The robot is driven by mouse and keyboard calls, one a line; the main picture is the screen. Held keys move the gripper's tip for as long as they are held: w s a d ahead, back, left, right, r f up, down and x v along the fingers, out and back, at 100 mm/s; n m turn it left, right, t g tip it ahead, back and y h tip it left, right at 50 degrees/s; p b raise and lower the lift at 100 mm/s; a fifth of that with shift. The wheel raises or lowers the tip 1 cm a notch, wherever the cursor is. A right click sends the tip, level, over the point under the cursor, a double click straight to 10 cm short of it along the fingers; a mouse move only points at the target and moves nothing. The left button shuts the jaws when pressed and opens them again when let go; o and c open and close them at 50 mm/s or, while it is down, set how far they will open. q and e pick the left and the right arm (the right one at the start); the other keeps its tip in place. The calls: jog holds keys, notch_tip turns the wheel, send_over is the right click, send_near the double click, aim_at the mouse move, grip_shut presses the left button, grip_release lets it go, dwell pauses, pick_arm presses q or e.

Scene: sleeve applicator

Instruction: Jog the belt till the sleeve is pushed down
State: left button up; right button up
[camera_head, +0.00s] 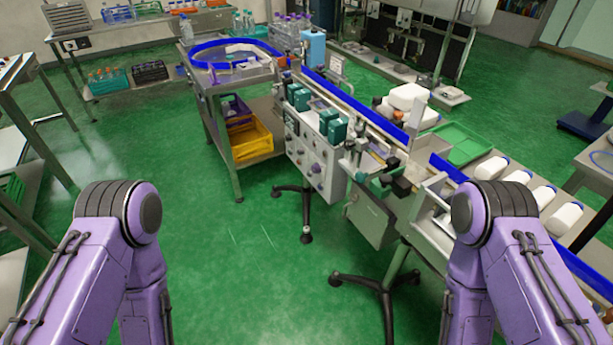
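The sleeve applicator stands at centre right, with a grey control box (318,165) carrying knobs and green blocks. A conveyor with blue side rails (355,105) runs from the upper middle down to the right. A dark mechanism with knobs (395,180) sits beside the belt. I cannot make out the sleeve at this size. Neither gripper shows in the frame.
A green tray (458,143) is beside the conveyor. A cart with a yellow bin (248,140) stands left of the machine. Stand legs (385,285) spread on the floor. The green floor (235,260) at centre left is clear.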

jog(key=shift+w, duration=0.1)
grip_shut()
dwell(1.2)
